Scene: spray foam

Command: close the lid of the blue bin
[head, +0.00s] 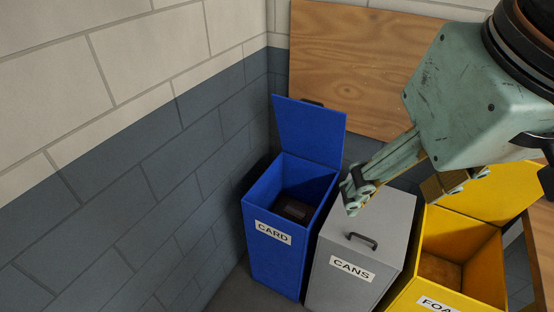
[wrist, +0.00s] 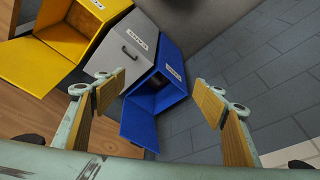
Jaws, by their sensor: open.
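The blue bin (head: 273,240) is labelled CARD and stands at the left of the row, near the corner. Its blue lid (head: 309,129) stands up, hinged at the bin's back edge, so the bin is open. A dark object lies inside it. In the wrist view the bin (wrist: 173,84) is near the middle, with its lid (wrist: 138,132) swung out below it. My gripper (head: 414,190) is above and right of the bin, over the grey and yellow bins. Its jaws (wrist: 165,92) are apart and hold nothing.
A grey bin labelled CANS (head: 343,274) stands right of the blue bin, its handled lid shut. A yellow bin (head: 418,301) farther right has its lid (head: 500,190) open. A block wall (head: 120,190) rises at the left. A wooden panel (head: 347,70) stands behind.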

